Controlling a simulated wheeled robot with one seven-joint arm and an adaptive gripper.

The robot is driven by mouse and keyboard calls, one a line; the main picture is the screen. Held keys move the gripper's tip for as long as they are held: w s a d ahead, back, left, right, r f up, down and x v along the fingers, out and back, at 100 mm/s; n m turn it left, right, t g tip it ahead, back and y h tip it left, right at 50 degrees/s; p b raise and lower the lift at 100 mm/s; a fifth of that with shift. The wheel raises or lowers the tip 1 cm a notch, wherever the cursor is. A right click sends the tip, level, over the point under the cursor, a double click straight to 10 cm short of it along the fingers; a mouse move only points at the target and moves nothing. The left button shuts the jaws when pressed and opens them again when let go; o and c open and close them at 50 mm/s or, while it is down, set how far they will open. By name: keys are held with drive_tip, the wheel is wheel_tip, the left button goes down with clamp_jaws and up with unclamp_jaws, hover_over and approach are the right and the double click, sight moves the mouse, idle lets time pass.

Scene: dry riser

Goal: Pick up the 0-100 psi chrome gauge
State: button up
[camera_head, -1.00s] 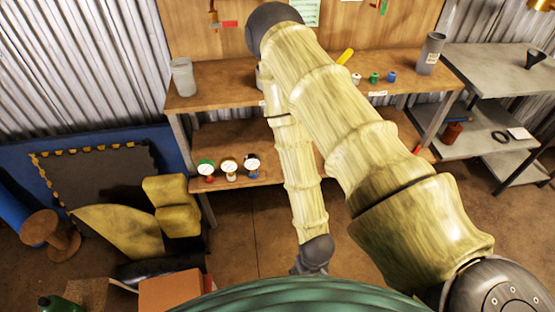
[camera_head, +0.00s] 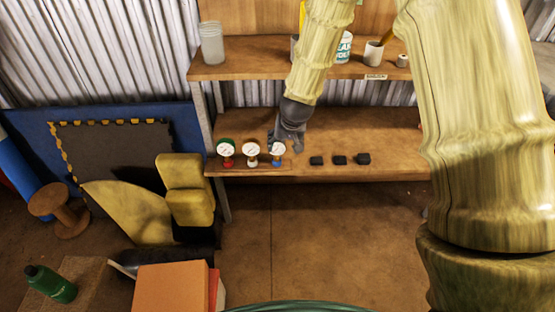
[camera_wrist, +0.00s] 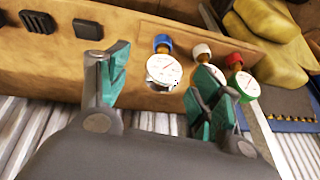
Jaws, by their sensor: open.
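Three round dial gauges stand in a row at the left end of the lower shelf. The right one, with a blue cap and silvery rim (camera_head: 277,149), looks like the chrome gauge; its range print is too small to read. In the wrist view this gauge (camera_wrist: 164,69) appears between my gripper's (camera_wrist: 160,88) open, green-padded fingers, with nothing gripped. The middle gauge with a white cap (camera_head: 251,150) and the green-rimmed gauge with a red cap (camera_head: 227,149) stand to its left. In the head view my gripper (camera_head: 284,142) is close beside the blue-capped gauge.
Several small black blocks (camera_head: 340,160) lie on the lower shelf (camera_head: 385,140) to the right of the gauges. The upper shelf (camera_head: 245,68) above carries a clear cup (camera_head: 211,43) and other containers.

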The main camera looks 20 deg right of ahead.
sight(278, 144)
drive_tip(key=w+f, duration=0.1)
drive_tip(key=w, duration=0.1)
drive_tip(key=w+f+b, duration=0.1)
drive_tip(key=w+f, duration=0.1)
drive_tip(key=shift+a, duration=0.15)
drive_tip(key=shift+w+b+x, duration=0.2)
drive_tip(key=shift+b+x, duration=0.4)
drive_tip(key=shift+x, duration=2.15)
drive_tip(key=shift+a+r, duration=0.1)
drive_tip(key=shift+r, duration=0.05)
drive_tip(key=c, duration=0.8)
drive_tip(key=shift+r, duration=0.1)
